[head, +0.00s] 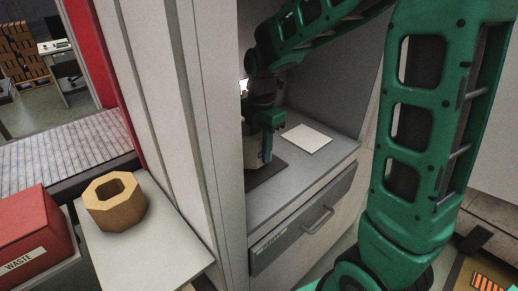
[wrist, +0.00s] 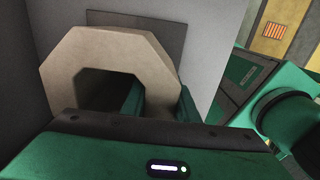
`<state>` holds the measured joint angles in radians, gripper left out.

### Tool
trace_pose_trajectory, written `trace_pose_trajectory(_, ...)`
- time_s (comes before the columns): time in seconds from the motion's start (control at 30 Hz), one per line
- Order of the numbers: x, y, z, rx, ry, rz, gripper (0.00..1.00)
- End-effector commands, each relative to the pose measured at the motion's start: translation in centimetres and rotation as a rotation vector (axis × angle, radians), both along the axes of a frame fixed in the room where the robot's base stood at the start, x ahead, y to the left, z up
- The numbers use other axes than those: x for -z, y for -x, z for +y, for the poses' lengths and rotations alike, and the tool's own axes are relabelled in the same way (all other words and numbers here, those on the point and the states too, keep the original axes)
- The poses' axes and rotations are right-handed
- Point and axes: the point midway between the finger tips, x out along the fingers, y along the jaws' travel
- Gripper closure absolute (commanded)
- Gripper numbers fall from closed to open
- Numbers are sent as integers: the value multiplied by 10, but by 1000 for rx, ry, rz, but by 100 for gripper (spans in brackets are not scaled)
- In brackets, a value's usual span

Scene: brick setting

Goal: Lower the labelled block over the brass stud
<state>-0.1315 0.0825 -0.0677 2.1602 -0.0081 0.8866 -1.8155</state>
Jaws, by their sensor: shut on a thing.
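A beige octagonal block (wrist: 80,62) with a large square-edged hole fills the left of the wrist view. My gripper (wrist: 160,112) is shut on its right wall, with one green finger inside the hole and the other outside. In the head view my gripper (head: 266,148) holds the block (head: 250,153) inside the cabinet recess, over or on a dark mat (head: 267,171). I cannot tell whether the block touches the mat. The block is partly hidden by the cabinet's side wall, and its label is not readable. The brass stud is not visible in either view.
A white plate (head: 307,139) lies right of the block on the grey counter (head: 290,180), above a drawer (head: 303,228). The cabinet wall (head: 215,130) stands close on the left. Outside it, a wooden octagonal block (head: 115,212) and a red WASTE bin (head: 30,232) stand apart.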

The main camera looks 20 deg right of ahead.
Motion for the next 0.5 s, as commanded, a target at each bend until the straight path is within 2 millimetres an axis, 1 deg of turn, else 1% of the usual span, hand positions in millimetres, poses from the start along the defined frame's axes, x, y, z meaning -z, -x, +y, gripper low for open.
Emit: trace_pose_trajectory(0.5, 10, -1, 0, 0, 0, -3, 100)
